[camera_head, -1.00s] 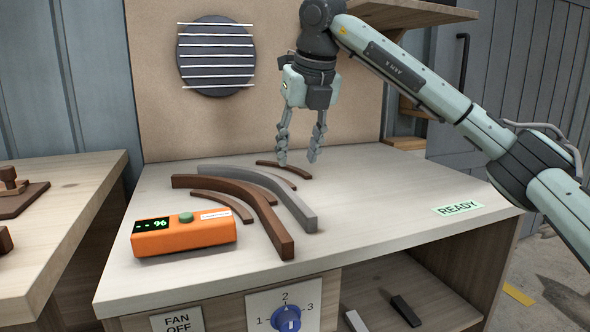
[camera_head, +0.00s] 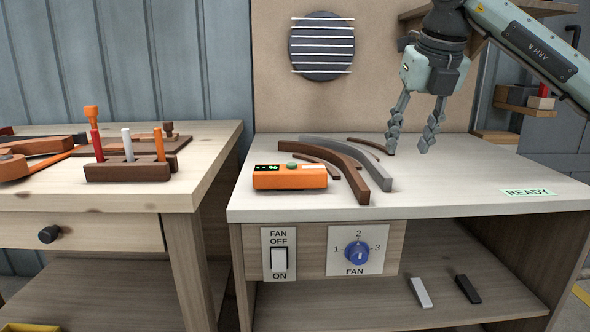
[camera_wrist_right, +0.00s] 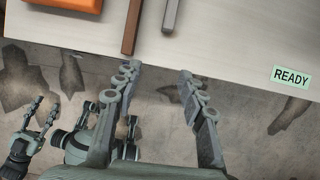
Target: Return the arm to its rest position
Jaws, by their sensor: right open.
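My right gripper (camera_head: 408,144) is open and empty, fingers pointing down above the right part of the workbench. In the right wrist view its fingers (camera_wrist_right: 155,85) are spread with nothing between them, near the bench's front edge. My right arm (camera_head: 530,45) comes in from the upper right. My left gripper (camera_wrist_right: 42,112) shows at the lower left of the right wrist view, its fingers apart and empty, over the floor. It is not in the head view.
Curved brown (camera_head: 348,168) and grey (camera_head: 372,158) strips lie on the bench (camera_head: 450,185), beside an orange meter (camera_head: 288,180). A READY label (camera_head: 528,192) marks the right side. A fan switch (camera_head: 279,257) and blue dial (camera_head: 357,253) are on the front. A second table (camera_head: 170,198) stands left.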

